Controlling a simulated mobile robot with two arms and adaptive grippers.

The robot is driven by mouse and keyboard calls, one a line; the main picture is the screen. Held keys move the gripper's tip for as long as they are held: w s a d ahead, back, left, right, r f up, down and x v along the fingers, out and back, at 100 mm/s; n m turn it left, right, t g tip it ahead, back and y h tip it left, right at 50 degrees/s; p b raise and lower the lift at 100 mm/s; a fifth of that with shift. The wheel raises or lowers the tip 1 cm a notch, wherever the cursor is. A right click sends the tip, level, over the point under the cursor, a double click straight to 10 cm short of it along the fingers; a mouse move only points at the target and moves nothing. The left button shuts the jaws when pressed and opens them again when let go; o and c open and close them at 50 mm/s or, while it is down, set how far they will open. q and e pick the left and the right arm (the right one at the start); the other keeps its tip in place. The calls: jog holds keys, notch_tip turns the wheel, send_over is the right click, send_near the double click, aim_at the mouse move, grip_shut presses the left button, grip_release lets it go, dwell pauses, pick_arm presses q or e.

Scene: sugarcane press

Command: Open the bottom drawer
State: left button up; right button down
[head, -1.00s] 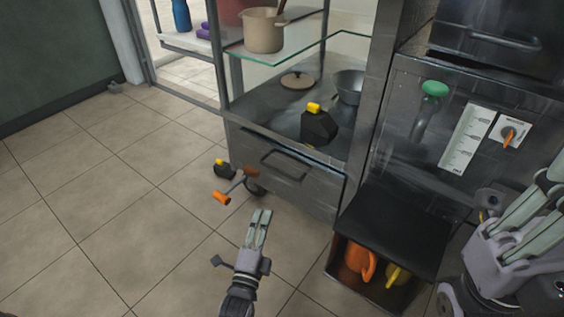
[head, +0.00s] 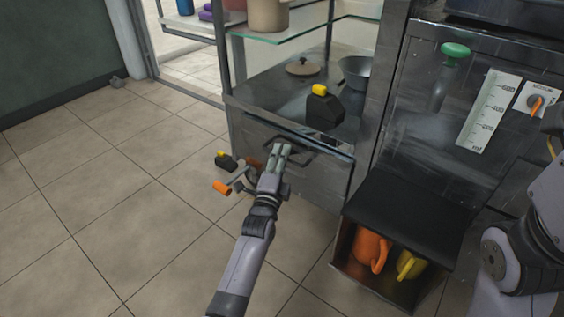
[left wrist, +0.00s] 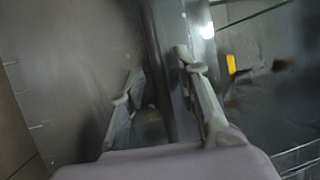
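The bottom drawer (head: 322,178) is a grey metal front under the cabinet's lower shelf and looks shut. Its dark bar handle (head: 299,146) is partly hidden behind my left gripper (head: 281,151). In the head view the fingertips are at the handle. In the left wrist view my left gripper (left wrist: 158,75) has its fingers apart, one on each side of a dark bar (left wrist: 170,70). The right finger is close to the bar; I cannot tell whether it touches. My right gripper is out of view; only my right arm shows at the right edge.
A crank with an orange grip (head: 222,187) sticks out left of the drawer. An open bin (head: 410,212) with orange and yellow jugs stands at right.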

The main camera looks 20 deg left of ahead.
pick_arm(q)
jog(key=shift+w, duration=0.2)
jog(key=shift+r, duration=0.1)
grip_shut()
dwell(0.7)
